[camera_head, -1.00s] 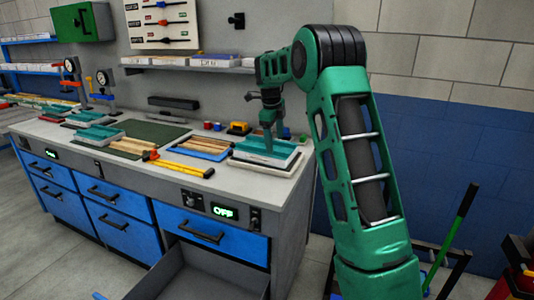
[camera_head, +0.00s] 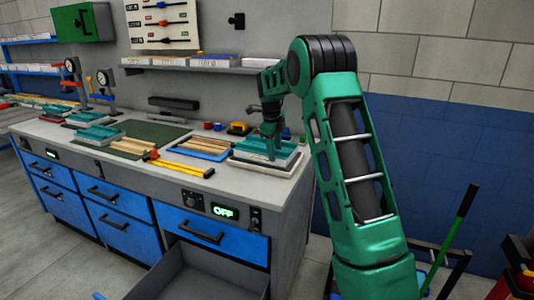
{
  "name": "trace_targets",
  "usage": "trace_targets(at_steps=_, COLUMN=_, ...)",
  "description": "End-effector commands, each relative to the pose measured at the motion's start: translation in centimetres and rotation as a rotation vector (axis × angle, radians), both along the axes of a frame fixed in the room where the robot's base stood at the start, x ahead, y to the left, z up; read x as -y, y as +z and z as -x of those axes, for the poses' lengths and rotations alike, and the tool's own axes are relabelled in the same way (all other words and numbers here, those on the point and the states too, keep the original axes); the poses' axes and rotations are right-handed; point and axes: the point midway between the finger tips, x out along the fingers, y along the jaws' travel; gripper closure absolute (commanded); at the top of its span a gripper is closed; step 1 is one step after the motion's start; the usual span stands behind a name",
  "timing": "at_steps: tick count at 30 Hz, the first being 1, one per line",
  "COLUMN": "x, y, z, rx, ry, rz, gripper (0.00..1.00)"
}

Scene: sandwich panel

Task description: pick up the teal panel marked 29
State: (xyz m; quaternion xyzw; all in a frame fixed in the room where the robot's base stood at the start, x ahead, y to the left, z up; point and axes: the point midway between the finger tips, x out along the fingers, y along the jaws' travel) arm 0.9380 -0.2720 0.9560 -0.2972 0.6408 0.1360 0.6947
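A teal panel (camera_head: 256,148) lies on a pale tray (camera_head: 240,160) at the right end of the workbench. Other teal panels lie further left, one near the front edge (camera_head: 99,134) and one behind it (camera_head: 88,116). No number is legible on any of them, so I cannot tell which is marked 29. My gripper (camera_head: 271,154) points down over the right-hand teal panel, with its fingertips at or very near it. The fingers are small and dark, so their opening and any contact are unclear.
Left of the pale tray, a blue tray (camera_head: 187,151) holds wooden strips. Yellow tools (camera_head: 178,167) lie near the front edge. A green mat (camera_head: 150,131) covers the bench middle. A grey drawer (camera_head: 200,272) stands open below. A shelf (camera_head: 190,68) runs behind.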

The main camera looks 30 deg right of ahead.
Motion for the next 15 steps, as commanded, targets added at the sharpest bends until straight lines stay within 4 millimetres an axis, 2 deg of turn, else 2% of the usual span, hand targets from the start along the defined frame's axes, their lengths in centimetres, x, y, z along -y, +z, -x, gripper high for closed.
trace_targets(at_steps=1, x=0.0, y=-0.29, z=0.11, rx=-0.005, ry=-0.001, rz=-0.001, gripper=0.82)
trace_targets(at_steps=3, x=0.0, y=-0.35, z=0.12, rx=-0.006, ry=-0.001, rz=-0.002, gripper=0.99)
trace_targets(at_steps=4, x=0.0, y=-0.38, z=0.14, rx=-0.007, ry=-0.001, rz=-0.001, gripper=1.0)
trace_targets(at_steps=15, x=0.01, y=-0.31, z=0.22, rx=-0.012, ry=-0.002, rz=-0.003, gripper=1.0)
